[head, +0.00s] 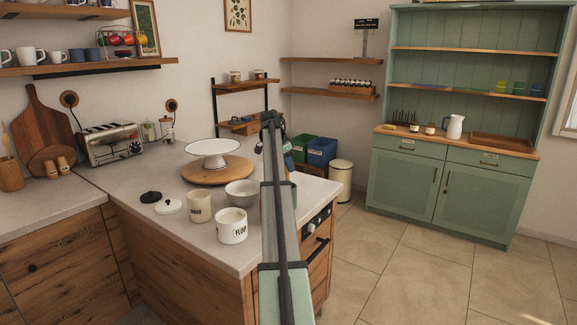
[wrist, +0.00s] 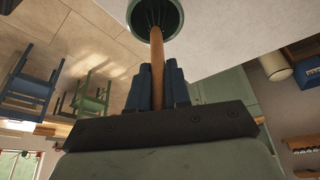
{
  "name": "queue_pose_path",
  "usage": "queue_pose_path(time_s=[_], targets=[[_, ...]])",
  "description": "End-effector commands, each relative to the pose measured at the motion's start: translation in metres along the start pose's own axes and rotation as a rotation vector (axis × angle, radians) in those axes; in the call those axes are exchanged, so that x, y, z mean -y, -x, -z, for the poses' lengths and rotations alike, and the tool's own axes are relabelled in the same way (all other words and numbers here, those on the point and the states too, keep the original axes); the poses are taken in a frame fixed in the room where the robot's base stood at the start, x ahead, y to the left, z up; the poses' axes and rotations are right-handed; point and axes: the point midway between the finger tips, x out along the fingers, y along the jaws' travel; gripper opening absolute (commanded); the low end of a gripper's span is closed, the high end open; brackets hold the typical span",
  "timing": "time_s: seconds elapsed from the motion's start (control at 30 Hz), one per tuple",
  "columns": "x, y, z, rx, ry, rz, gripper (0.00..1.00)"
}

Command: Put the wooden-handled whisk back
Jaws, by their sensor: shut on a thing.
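My gripper (wrist: 158,78) is shut on the wooden handle of the whisk (wrist: 156,50) in the wrist view. The handle runs from between the dark blue fingers to a round green container (wrist: 179,22) at the top edge. Thin dark wires fan out from the handle's end inside its opening. I cannot tell how deep the whisk sits or whether it touches the bottom. In the head view my arm stands over the counter's right end and hides the gripper, the whisk and most of that spot.
The counter (head: 180,245) holds a white cake stand (head: 213,148), a metal bowl (head: 242,192), a flour canister (head: 232,226) and a sugar jug (head: 199,207) left of my arm. A green hutch (head: 405,185) stands at the right. Open floor (head: 430,260) lies between.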

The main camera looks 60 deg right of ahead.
Motion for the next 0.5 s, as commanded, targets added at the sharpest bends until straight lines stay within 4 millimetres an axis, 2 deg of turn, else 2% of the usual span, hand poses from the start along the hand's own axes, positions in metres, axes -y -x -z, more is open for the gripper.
queue_pose_path(time_s=[0.07,0.1,0.3,0.37,0.5], targets=[[-0.0001,-0.0020,-0.0008,0.000,0.000,0.000,0.00],[0.0000,-0.0022,-0.0009,0.000,0.000,0.000,0.19],[0.0000,-0.0019,-0.0008,0.000,0.000,0.000,0.38],[0.0000,-0.0019,-0.0008,0.000,0.000,0.000,0.43],[-0.0001,-0.0018,-0.0007,0.000,0.000,0.000,0.43]])
